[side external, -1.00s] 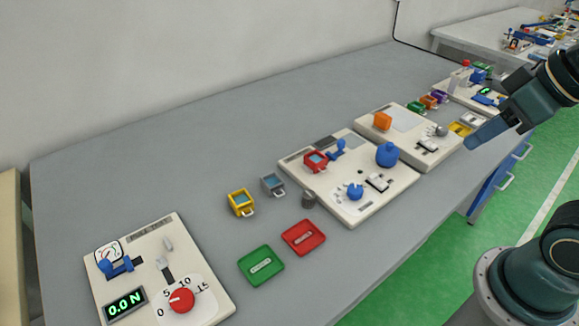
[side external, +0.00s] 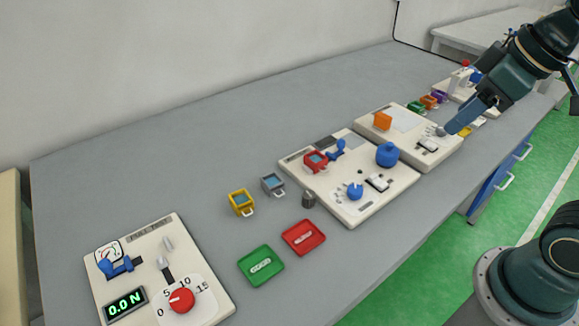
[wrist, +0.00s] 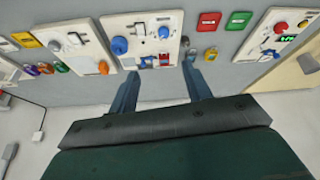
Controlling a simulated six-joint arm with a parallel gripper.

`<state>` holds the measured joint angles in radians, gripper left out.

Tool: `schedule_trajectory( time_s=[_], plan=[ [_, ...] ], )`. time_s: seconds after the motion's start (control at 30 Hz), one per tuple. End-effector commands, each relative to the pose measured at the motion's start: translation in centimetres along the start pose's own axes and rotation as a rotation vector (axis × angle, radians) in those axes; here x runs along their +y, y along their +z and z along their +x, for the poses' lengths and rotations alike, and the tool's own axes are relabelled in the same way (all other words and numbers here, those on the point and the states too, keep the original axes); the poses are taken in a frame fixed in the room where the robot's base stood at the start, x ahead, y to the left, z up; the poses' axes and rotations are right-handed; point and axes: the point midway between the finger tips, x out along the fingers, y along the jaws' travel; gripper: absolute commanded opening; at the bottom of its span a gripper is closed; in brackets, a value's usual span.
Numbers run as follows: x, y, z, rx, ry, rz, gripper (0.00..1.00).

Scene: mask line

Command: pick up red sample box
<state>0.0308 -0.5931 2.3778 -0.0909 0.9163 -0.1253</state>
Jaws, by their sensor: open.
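The red sample box (side external: 315,162) is a small open box with a handle and a blue inside. It sits on the middle white board (side external: 352,207), beside a blue lever part (side external: 337,149). In the wrist view the red box (wrist: 164,60) shows small, near the upper middle, between the directions of my two fingers. My gripper (side external: 457,118) is open and empty, up and to the right of the box, well apart from it. In the wrist view the fingers of my gripper (wrist: 160,82) are spread wide.
A blue knob (side external: 388,154) stands right of the red box. A yellow box (side external: 241,202) and a grey box (side external: 272,184) lie left of it. Red (side external: 303,237) and green (side external: 261,275) trays lie in front. The table behind the boards is clear.

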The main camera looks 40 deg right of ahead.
Motion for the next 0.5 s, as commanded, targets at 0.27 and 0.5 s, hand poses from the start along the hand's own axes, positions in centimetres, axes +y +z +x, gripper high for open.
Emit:
schedule_trajectory(
  time_s=[0.27,0.5],
  plan=[
    [0.2,-5.7,1.5,-0.056,-0.076,-0.223,0.49],
    [0.8,-10.1,3.7,-0.088,-0.155,-0.417,0.49]
  ],
)
